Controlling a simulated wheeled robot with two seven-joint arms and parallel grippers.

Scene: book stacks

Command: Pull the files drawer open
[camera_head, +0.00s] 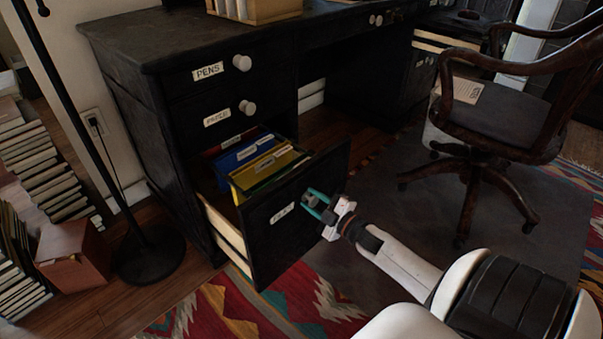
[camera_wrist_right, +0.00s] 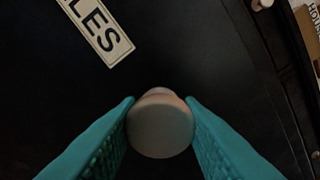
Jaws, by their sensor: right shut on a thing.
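The files drawer (camera_head: 290,232) is the lowest drawer of the black desk and stands well out from it. Blue and yellow hanging folders (camera_head: 262,165) show inside. Its front carries a white label, which reads "LES" in part in the right wrist view (camera_wrist_right: 105,30). My right gripper (camera_head: 314,201) is at the drawer front, shut on the round pale knob (camera_wrist_right: 160,124). In the right wrist view the knob sits between the teal fingers. In the head view the fingers mostly hide the knob. My left gripper is not in view.
The PENS drawer (camera_head: 208,72) and the drawer below it are closed, each with a white knob. A wooden swivel chair (camera_head: 480,130) stands at the right. A black lamp base (camera_head: 148,258) and book stacks (camera_head: 35,150) are at the left. A patterned rug (camera_head: 235,312) lies in front.

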